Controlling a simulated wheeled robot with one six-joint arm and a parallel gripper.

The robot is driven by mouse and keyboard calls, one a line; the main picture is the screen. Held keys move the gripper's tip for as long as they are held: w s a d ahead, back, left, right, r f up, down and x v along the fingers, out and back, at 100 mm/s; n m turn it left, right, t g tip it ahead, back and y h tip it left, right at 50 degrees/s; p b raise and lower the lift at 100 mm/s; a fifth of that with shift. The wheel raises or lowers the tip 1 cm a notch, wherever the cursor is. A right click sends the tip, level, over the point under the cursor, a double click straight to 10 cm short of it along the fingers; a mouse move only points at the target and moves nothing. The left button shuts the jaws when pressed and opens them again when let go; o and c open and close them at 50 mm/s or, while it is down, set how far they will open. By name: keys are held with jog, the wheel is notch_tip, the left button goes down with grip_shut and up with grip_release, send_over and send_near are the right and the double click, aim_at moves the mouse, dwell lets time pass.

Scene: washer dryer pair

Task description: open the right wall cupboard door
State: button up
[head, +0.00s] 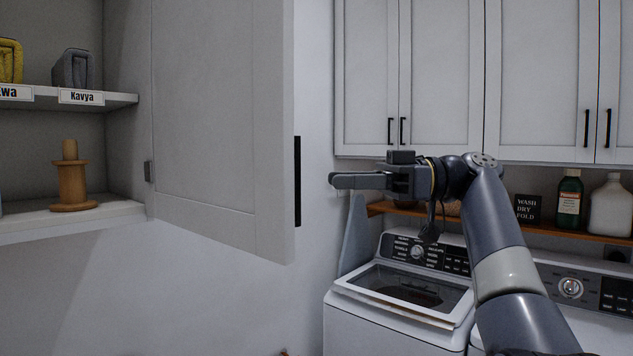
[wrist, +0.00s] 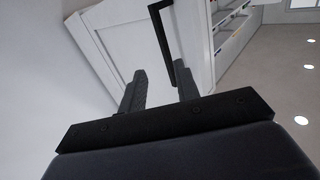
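The cupboard door (head: 222,120) is a white panel, hinged at its left edge and swung out from a wall cupboard with its shelves exposed. A black bar handle (head: 297,181) stands at its free right edge. My gripper (head: 334,181) points left at the handle's height, with a visible gap to it in the head view. In the wrist view, my gripper (wrist: 160,88) has its two fingers apart and empty. The handle (wrist: 163,45) shows ahead of the fingertips, roughly between them in the picture. The door (wrist: 120,40) fills the space behind it.
Cupboard shelves (head: 120,98) hold folded towels and a wooden spool (head: 71,185). Closed white cupboards (head: 440,75) hang at the right. A washer (head: 400,318) and an ironing-board-like panel (head: 356,235) stand below my arm. White wall lies behind the gripper.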

jog(key=shift+d, duration=1.8)
jog(key=shift+a, duration=0.1)
